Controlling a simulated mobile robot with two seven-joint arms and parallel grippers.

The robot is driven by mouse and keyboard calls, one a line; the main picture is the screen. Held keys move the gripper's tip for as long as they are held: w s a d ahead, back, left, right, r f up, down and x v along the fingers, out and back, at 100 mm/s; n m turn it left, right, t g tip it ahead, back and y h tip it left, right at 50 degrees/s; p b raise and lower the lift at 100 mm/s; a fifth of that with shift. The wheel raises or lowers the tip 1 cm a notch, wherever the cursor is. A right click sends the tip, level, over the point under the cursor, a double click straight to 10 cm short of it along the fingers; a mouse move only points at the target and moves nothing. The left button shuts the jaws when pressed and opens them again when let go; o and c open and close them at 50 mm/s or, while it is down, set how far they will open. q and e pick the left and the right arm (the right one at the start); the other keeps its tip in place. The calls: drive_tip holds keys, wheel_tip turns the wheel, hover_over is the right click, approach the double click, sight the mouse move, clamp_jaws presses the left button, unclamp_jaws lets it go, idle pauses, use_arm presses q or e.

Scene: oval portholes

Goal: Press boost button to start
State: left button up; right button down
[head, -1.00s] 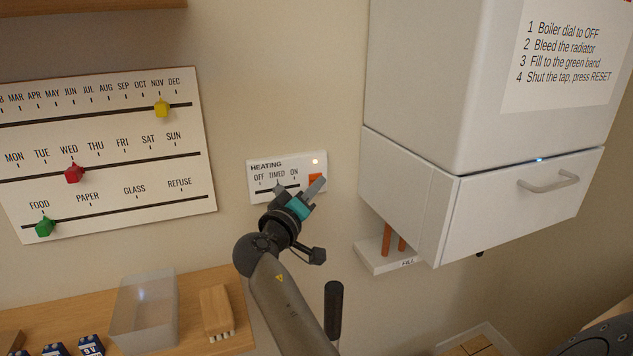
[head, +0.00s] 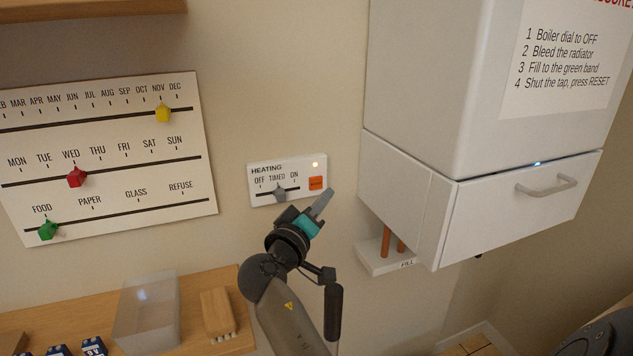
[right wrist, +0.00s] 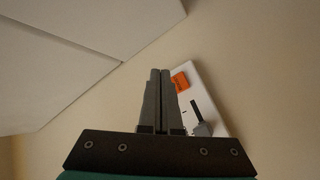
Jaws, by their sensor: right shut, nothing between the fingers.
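The white HEATING panel (head: 262,171) is on the wall, with a grey slider (head: 280,194) near TIMED. Its orange button (head: 316,183) is at the panel's right end, and a small light (head: 315,164) glows above it. My right gripper (head: 325,200) is shut and empty, just below the button and apart from it in the head view. In the right wrist view the shut fingers (right wrist: 158,75) point up beside the orange button (right wrist: 180,81), which shows just right of their tips; the slider (right wrist: 202,128) is lower right. My left gripper is not in view.
A white boiler cabinet (head: 420,90) juts out to the right, with a FILL box (head: 375,262) below it. A calendar board (head: 105,215) hangs at the left. A shelf (head: 200,283) below holds a clear bin (head: 150,305) and a brush (head: 216,312).

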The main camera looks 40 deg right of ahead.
drive_tip(key=shift+s+a, duration=0.2)
drive_tip(key=shift+s, duration=0.4)
drive_tip(key=shift+s+a, duration=0.15)
drive_tip(key=shift+s, duration=0.4)
drive_tip(key=shift+w+f, duration=0.1)
